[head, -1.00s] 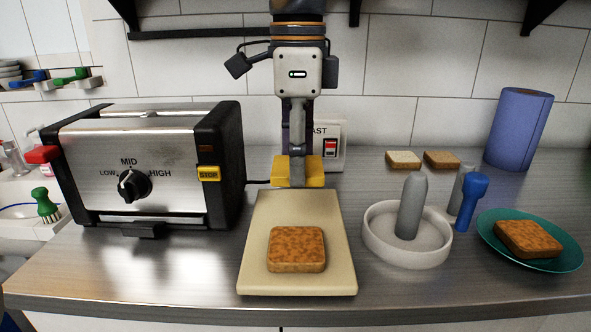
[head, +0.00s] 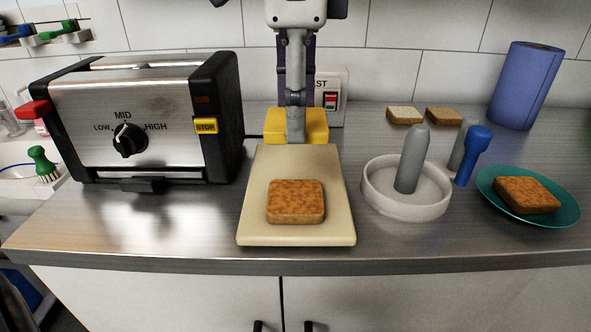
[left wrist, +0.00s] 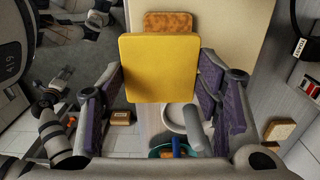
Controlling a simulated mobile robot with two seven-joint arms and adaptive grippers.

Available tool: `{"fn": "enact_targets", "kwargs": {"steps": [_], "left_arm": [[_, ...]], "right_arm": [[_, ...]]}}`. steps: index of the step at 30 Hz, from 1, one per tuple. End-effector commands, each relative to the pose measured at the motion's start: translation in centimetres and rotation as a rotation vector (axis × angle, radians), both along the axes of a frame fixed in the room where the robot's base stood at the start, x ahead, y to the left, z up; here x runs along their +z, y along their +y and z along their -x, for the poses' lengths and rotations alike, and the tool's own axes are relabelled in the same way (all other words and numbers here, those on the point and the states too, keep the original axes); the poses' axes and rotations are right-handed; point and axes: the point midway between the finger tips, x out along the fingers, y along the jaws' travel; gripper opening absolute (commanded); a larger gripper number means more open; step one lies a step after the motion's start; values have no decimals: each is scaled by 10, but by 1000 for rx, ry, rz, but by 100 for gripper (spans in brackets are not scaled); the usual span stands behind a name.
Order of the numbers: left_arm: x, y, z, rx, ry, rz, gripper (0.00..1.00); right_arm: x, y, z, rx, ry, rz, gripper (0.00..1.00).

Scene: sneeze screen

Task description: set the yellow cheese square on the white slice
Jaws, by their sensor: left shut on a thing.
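My left gripper (head: 296,128) hangs in the middle of the head view, shut on the yellow cheese square (head: 316,124). It holds the cheese at the far edge of the cutting board; the height above the counter is hard to tell. In the left wrist view the cheese (left wrist: 160,68) sits between the purple fingers and hides part of a toast behind it. The white slice (head: 404,116), pale with a brown crust, lies on the counter to the right of the cheese, by the wall. My right gripper is not in view.
A browned toast (head: 296,202) lies on the cream board (head: 296,162). A brown slice (head: 444,116) lies beside the white slice. A toaster (head: 130,120) stands left. A white dish with a grey post (head: 408,206), a teal plate (head: 570,212) with toast and a blue roll (head: 522,85) stand right.

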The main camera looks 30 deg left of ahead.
Motion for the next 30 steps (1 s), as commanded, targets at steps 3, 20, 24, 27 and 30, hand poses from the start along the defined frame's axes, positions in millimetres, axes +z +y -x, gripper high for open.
{"fn": "enact_targets", "kwargs": {"steps": [3,20,24,27,30], "left_arm": [[0,0,0,0,0,0,30],[-30,4,-5,-1,0,-1,30],[-45,6,-8,-2,-3,-2,30],[-53,7,-9,-3,-5,-2,30],[-58,7,-10,-3,-5,-2,30]], "right_arm": [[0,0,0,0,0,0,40],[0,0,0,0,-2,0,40],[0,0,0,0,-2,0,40],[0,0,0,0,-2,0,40],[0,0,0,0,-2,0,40]]}}
